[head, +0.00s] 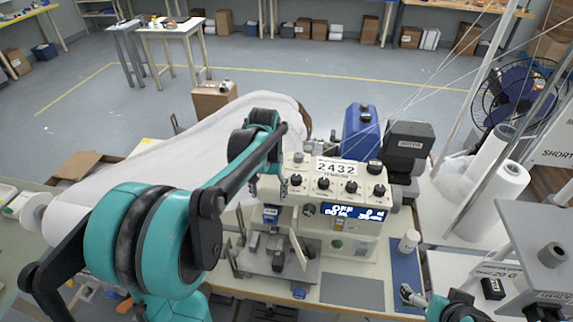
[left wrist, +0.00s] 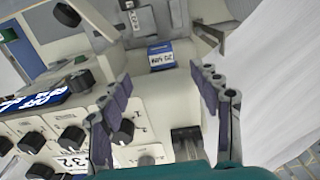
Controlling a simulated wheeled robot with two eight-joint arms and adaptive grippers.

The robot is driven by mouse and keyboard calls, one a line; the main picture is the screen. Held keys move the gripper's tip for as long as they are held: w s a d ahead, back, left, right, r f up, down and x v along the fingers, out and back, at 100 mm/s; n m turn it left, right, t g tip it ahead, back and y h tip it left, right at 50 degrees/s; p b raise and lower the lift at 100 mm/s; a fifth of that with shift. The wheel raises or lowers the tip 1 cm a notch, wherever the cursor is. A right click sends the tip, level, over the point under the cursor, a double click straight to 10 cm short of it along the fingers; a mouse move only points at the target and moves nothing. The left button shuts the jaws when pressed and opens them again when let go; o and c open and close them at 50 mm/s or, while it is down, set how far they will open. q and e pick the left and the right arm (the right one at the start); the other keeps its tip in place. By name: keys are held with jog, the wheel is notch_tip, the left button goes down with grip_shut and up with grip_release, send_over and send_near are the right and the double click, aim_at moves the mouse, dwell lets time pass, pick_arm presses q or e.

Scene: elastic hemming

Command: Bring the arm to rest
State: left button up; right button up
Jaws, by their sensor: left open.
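My left arm comes in from the left and reaches over the cream sewing machine (head: 340,222). My left gripper (head: 270,184) is above the machine's left end. In the left wrist view, the left gripper (left wrist: 165,100) is open, its dark fingers well apart with nothing between them. The machine's dials (left wrist: 72,138) and a small blue-and-white labelled block (left wrist: 161,56) show around the fingers. My right gripper (head: 410,294) is at the lower right, beside the machine's base; it is small and partly hidden, so its jaws are unclear.
White fabric (head: 190,150) spreads left of and behind the machine. A blue motor box (head: 361,132) and a black box (head: 407,143) stand behind it. White thread cones (head: 498,190), a pole and a fan (head: 517,92) crowd the right. Floor beyond the tables is mostly clear.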

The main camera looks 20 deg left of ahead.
pick_arm(q)
jog(key=s+d+f+m+t+b, duration=0.1)
jog(key=s+d+f+t+b, duration=0.2)
jog(key=s, duration=0.4)
jog(key=s+d+f+m+t+b, duration=0.1)
jog(key=s+d+f+t+b, duration=0.2)
jog(key=s+d, duration=0.5)
jog(key=shift+d+f+m+t+b, duration=0.3)
jog(key=shift+t+b, duration=0.3)
jog(key=shift+b, duration=0.8)
jog(key=shift+f, duration=0.1)
